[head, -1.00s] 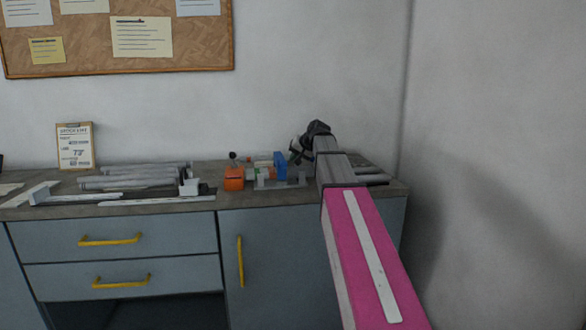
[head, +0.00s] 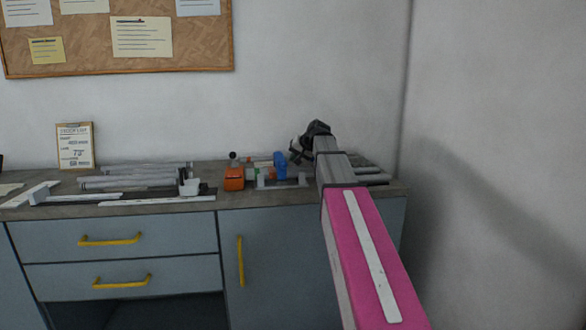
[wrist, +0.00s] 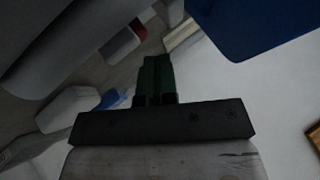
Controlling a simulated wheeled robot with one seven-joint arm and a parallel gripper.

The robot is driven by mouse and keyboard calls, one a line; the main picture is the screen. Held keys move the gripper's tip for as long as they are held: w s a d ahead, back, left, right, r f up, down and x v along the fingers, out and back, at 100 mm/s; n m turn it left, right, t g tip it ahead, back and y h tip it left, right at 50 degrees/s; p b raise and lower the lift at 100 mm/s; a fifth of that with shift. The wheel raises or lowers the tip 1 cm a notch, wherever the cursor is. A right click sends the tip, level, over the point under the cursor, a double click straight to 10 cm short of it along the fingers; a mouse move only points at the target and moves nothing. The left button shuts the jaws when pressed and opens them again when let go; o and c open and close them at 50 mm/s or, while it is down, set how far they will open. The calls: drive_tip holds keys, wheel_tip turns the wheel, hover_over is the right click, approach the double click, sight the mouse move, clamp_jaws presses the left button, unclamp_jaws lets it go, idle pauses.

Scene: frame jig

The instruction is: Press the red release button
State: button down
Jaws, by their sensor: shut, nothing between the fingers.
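My gripper (head: 298,153) is at the end of my arm, over the right part of the bench, close to a blue block (head: 281,165). In the wrist view its dark green fingers (wrist: 155,78) are together with nothing between them. In the head view no red button stands out clearly. The grey jig (head: 290,182) is below the gripper, with a small green patch on it.
An orange block (head: 234,178) stands left of the jig. Grey bars (head: 130,182) and a white pot-like piece (head: 190,186) lie on the bench to the left. A clipboard (head: 75,146) leans on the wall. A large blue surface (wrist: 262,25) fills the wrist view's upper right.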

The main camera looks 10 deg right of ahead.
idle(0.4)
drive_tip(key=shift+f, duration=0.4)
drive_tip(key=shift+f, duration=0.5)
idle(0.9)
drive_tip(key=shift+r, duration=0.95)
drive_tip(key=shift+r, duration=2.5)
drive_tip(key=shift+s, duration=0.1)
